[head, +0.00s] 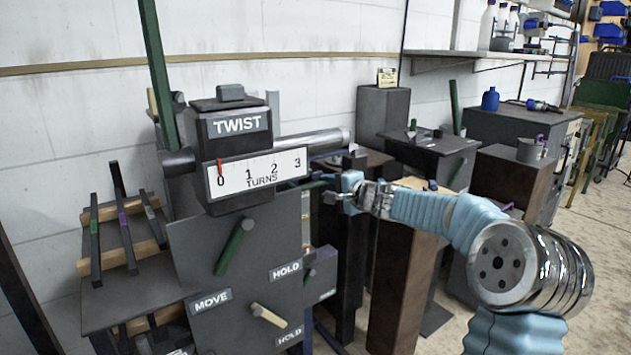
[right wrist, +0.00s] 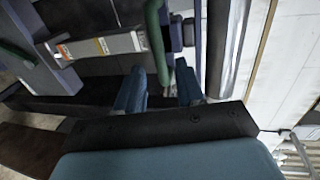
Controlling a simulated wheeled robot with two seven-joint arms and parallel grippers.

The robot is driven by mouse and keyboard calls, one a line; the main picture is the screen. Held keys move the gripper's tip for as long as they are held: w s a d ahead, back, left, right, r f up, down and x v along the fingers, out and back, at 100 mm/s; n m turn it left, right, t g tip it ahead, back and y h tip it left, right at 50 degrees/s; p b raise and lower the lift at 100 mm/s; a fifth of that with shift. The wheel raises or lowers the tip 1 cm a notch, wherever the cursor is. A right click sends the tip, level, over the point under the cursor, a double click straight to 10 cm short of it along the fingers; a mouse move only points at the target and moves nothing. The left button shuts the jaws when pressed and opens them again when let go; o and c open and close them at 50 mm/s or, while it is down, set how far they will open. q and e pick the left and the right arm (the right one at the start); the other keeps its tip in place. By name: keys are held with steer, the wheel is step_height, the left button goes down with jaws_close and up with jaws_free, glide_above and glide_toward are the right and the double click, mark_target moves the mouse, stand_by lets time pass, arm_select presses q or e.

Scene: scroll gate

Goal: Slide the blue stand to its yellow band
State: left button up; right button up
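My right gripper (head: 334,197) reaches in from the right beside the TWIST machine (head: 236,125). In the right wrist view its two blue fingers (right wrist: 159,88) are apart, with nothing clearly held between them. A green bar (right wrist: 155,40) shows just beyond the fingers, and a small dark-blue block (right wrist: 181,33) is beside it. A pale scale plate (right wrist: 102,46) with an orange-yellow patch lies left of the bar. I cannot tell for sure which part is the blue stand, or whether that patch is its yellow band. My left gripper does not show.
The machine carries a turns dial (head: 257,173) with a red pointer at 0 and a grey cylinder (head: 315,139). A rack of bars (head: 120,225) stands left. Brown-sided pedestals (head: 400,285) crowd below my right arm. Open floor (head: 600,230) is at far right.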

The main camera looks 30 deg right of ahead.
mark_target(318, 185)
steer(key=p+x, duration=0.1)
steer(key=x, duration=0.3)
steer(key=shift+w, duration=0.4)
steer(key=shift+w+a+f+p, duration=0.1)
steer(key=shift+w+f+p, duration=0.2)
steer(key=shift+w, duration=0.3)
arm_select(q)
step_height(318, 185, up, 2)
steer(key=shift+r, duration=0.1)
arm_select(e)
jaws_close()
